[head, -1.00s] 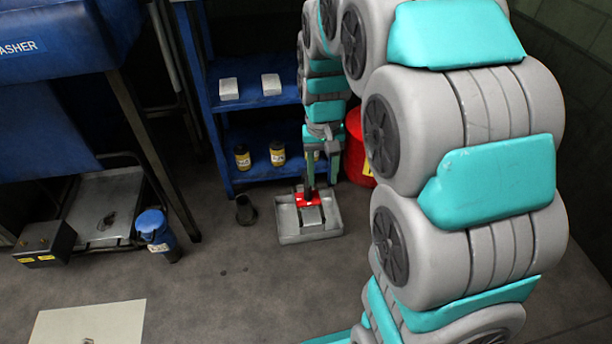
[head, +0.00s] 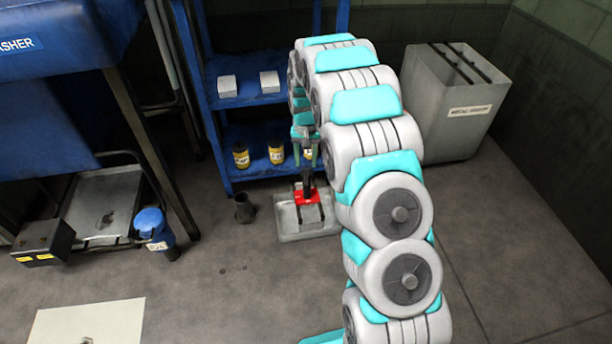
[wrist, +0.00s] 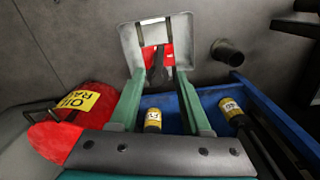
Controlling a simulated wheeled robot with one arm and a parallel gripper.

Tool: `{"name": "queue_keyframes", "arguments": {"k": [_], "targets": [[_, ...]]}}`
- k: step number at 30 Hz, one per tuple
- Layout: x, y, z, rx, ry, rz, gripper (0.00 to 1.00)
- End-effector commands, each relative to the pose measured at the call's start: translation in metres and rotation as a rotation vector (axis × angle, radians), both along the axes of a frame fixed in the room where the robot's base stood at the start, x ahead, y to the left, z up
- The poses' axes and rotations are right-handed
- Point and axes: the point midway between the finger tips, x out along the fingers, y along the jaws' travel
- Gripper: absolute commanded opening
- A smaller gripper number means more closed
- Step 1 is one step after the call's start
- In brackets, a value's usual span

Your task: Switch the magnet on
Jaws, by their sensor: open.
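The magnet is a red body (head: 306,195) with a black upright handle (head: 308,183), in a shallow grey tray (head: 290,237) on the floor. In the wrist view the red body (wrist: 168,54) and the dark handle (wrist: 156,66) show at the tray (wrist: 131,46). My gripper (head: 306,152) is above the handle, pointing down. In the wrist view my gripper (wrist: 161,76) is open, its two green fingers spread to either side of the handle's line. I cannot tell whether the handle's top lies between the fingertips; no contact is visible.
A blue shelf (head: 258,101) with yellow-labelled bottles (head: 276,153) stands close behind the tray. A red oil-rag bin (wrist: 82,113) is near my gripper. A dark cup (head: 244,209) stands left of the tray. A grey metal bin (head: 450,105) is at the right.

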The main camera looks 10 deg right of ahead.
Motion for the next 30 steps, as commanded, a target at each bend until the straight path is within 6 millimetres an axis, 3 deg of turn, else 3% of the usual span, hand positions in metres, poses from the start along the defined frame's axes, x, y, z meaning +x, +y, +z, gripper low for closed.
{"name": "queue_keyframes", "arguments": {"k": [15,25,30], "targets": [[-0.002,0.000,-0.067,0.001,0.005,0.001,0.47],[-0.001,0.000,-0.074,0.000,0.000,0.001,0.47],[-0.001,0.000,-0.074,0.000,0.000,0.001,0.29]]}}
